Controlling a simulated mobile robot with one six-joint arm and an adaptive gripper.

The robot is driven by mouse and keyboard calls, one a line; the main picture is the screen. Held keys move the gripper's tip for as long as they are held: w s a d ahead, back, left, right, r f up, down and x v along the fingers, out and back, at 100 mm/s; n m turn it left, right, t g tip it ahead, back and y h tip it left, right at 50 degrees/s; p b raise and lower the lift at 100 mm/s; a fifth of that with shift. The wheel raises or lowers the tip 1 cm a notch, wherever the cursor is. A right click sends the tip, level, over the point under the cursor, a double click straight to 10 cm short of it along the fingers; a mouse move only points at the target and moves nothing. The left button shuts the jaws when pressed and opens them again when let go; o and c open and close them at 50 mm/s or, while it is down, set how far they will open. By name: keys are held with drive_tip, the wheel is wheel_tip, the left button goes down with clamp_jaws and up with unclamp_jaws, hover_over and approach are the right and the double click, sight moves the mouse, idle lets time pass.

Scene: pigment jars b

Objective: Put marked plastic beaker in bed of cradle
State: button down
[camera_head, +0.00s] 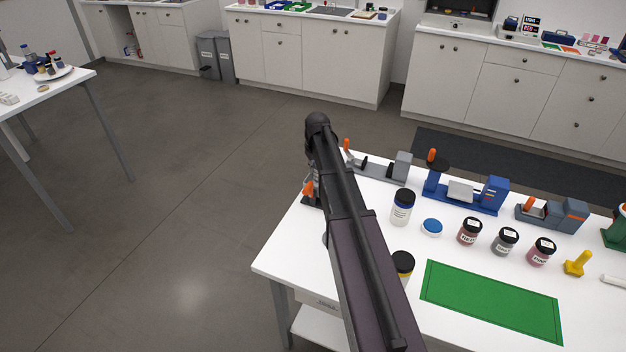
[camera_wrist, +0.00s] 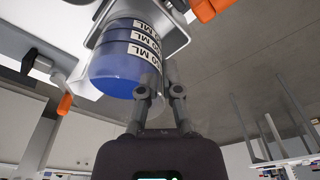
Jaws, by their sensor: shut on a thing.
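The marked plastic beaker (camera_wrist: 115,72) is a translucent blue round vessel with labels reading "50 ML" on several bands in the wrist view. I cannot tell whether it is one beaker or a nested stack. My gripper (camera_wrist: 160,78) is shut on its wall, at the right of the beaker in that view. A grey metal holder (camera_wrist: 172,38) lies close around the beaker's far side; whether they touch is unclear. In the head view my arm hides the gripper and beaker. Which bench device is the cradle is unclear; a grey one (camera_head: 401,167) and a blue one (camera_head: 495,194) stand at the back.
Another dark device with an orange part (camera_head: 565,216) stands at the right. A white jar (camera_head: 402,208), a blue lid (camera_head: 432,227), several pigment jars (camera_head: 469,232) and a yellow piece (camera_head: 578,264) stand on the white table (camera_head: 300,262). A green mat (camera_head: 490,302) lies flat in front.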

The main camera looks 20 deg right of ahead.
sight(314, 181)
idle(0.3)
drive_tip(key=shift+f+b, duration=1.85)
drive_tip(key=shift+f, duration=0.15)
drive_tip(key=c, duration=0.8)
unclamp_jaws()
drive_tip(key=shift+r, duration=0.25)
drive_tip(key=r+p, duration=0.4)
drive_tip(key=s+r+p, duration=0.1)
drive_tip(key=r+p, duration=0.6)
drive_tip(key=p, duration=0.1)
drive_tip(key=shift+s+d+r, duration=0.1)
drive_tip(key=shift+s+r, duration=0.1)
drive_tip(key=shift+r, duration=0.2)
